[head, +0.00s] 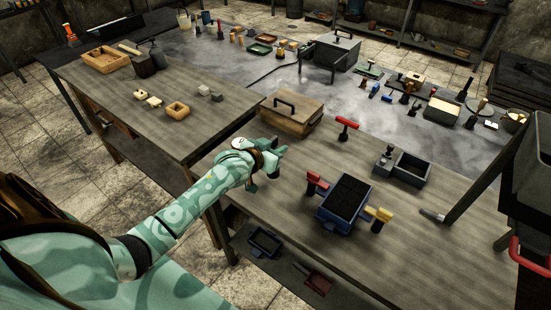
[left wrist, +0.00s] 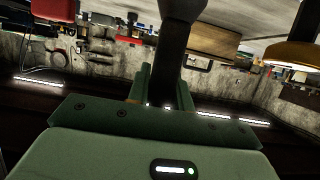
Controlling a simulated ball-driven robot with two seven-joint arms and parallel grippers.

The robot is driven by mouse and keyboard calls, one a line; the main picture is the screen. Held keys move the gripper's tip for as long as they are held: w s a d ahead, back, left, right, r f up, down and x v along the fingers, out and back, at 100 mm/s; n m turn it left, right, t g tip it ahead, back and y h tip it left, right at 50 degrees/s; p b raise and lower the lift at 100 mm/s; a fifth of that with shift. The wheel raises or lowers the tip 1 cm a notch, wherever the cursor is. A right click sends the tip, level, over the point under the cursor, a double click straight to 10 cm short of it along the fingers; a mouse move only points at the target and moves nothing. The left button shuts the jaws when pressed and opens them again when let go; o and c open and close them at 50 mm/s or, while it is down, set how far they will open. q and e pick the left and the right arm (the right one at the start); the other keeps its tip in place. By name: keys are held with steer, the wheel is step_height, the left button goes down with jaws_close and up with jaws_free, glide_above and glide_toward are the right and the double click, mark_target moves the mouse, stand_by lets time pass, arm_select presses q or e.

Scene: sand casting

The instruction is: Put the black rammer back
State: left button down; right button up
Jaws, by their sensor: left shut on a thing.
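My left gripper (head: 274,158) is over the left part of the near wooden bench, in front of the wooden box with a black handle (head: 292,112). It is shut on a dark, rod-like thing, which I take to be the black rammer (left wrist: 181,50). In the left wrist view it rises from between the fingers, dark and thick, and its top runs out of the picture. In the head view the gripper hides most of it. My right gripper is not in view.
A blue flask of dark sand (head: 345,201) with red and yellow handles stands on the near bench. A red-handled tool (head: 347,124) and a dark open box (head: 411,168) are behind it. Many small tools crowd the far grey table (head: 300,84). The near bench's front right is mostly clear.

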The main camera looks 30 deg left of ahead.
arm_select(q)
steer(key=f, duration=0.2)
steer(key=f+b, duration=0.1)
steer(key=shift+w+a+f, duration=0.15)
steer(key=shift+a+f, duration=0.1)
steer(key=shift+a, duration=0.05)
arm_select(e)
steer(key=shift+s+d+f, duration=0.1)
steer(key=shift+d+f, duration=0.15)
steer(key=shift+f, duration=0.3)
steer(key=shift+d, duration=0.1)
arm_select(q)
steer(key=c, duration=1.3)
jaws_free()
steer(key=shift+f, duration=0.15)
steer(key=shift+o, duration=0.2)
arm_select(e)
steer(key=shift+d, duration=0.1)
arm_select(q)
steer(key=shift+s+r, duration=0.25)
steer(key=shift+r, duration=0.05)
steer(key=d+p+v, duration=0.1)
steer(key=p+v, duration=0.2)
steer(key=v, duration=0.8)
steer(key=shift+s+a, duration=0.25)
steer(key=shift+a, duration=0.15)
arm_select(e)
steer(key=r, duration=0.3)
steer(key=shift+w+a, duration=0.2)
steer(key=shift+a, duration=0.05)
